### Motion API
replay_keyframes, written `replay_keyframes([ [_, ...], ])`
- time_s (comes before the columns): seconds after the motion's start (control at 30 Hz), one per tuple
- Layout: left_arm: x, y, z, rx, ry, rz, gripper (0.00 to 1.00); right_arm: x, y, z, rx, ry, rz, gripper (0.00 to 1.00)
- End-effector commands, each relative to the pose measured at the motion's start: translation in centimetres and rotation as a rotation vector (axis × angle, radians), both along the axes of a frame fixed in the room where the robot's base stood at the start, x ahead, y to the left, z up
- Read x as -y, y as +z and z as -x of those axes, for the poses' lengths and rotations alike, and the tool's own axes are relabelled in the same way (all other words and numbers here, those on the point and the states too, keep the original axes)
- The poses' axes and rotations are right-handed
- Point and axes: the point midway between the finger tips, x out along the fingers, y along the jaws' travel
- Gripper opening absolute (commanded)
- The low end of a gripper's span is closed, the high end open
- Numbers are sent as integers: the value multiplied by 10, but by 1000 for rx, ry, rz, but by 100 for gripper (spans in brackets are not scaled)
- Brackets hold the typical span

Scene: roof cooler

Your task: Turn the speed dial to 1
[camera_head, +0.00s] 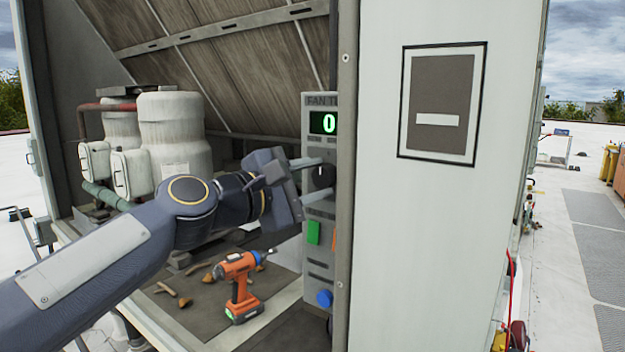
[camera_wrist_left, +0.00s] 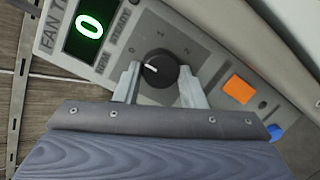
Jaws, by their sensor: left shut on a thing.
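The black speed dial (camera_head: 323,176) sits on the grey fan panel (camera_head: 319,259), below a display (camera_head: 323,122) with a green 0. In the left wrist view the dial (camera_wrist_left: 159,69) has a white mark on its face, pointing to the left of that picture. Small numerals stand around it. My left gripper (camera_head: 325,184) reaches the panel from the left. Its two pale fingers are shut on the dial, one on each side, also in the left wrist view (camera_wrist_left: 160,80). My right gripper is in neither view.
Below the dial are a green button (camera_head: 314,232), an orange button (camera_wrist_left: 239,90) and a blue knob (camera_head: 324,298). An orange drill (camera_head: 238,285) stands on the cabinet floor under my arm. A white cabinet wall (camera_head: 430,230) stands close right of the panel. White tanks (camera_head: 174,135) stand behind.

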Motion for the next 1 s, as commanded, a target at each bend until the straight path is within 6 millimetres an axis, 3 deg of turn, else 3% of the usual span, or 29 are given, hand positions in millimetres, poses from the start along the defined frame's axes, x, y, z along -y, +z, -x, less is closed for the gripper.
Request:
replay_keyframes([
  [0.47,0,1,0,56,-1,-82,14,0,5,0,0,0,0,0],
  [1.0,1,4,1,336,-3,-467,14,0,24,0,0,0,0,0],
])
